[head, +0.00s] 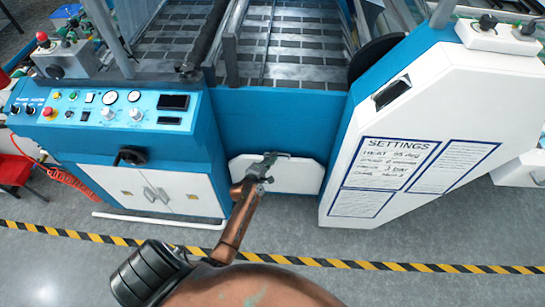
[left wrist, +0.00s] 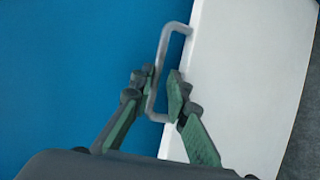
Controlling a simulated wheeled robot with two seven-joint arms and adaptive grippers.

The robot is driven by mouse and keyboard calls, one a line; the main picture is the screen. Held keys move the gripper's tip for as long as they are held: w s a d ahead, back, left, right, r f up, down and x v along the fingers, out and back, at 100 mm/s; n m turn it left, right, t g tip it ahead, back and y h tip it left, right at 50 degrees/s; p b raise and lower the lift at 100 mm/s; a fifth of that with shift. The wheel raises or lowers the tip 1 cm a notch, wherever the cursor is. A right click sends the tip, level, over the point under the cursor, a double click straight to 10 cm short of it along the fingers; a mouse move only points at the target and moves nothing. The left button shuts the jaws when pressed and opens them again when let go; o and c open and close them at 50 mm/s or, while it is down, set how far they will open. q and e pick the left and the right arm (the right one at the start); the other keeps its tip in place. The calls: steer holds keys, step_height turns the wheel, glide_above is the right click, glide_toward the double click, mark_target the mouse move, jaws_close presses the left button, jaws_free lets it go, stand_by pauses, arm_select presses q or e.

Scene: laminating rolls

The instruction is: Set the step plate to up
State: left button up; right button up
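The step plate (head: 305,178) is a white panel low on the blue front of the machine, between the control cabinet and the settings housing. It also shows at the right of the left wrist view (left wrist: 245,75). A grey bar handle (left wrist: 163,45) stands at its edge. My left gripper (head: 264,163) is at the plate's upper edge and hides part of it. In the left wrist view its fingers (left wrist: 160,85) are apart, one on each side of the handle, with a gap showing beside the right finger. The plate's exact tilt is hard to tell. My right gripper is not in view.
A blue control cabinet (head: 75,137) with dials and buttons stands on the left. A white housing (head: 350,205) with settings sheets stands close on the right. A white rail (head: 150,219) lies low at the left. Yellow-black floor tape (head: 400,266) crosses the open grey floor in front.

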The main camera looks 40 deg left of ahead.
arm_select(q)
steer(key=shift+o, duration=1.3)
steer(key=shift+r, duration=0.1)
steer(key=v, duration=1.2)
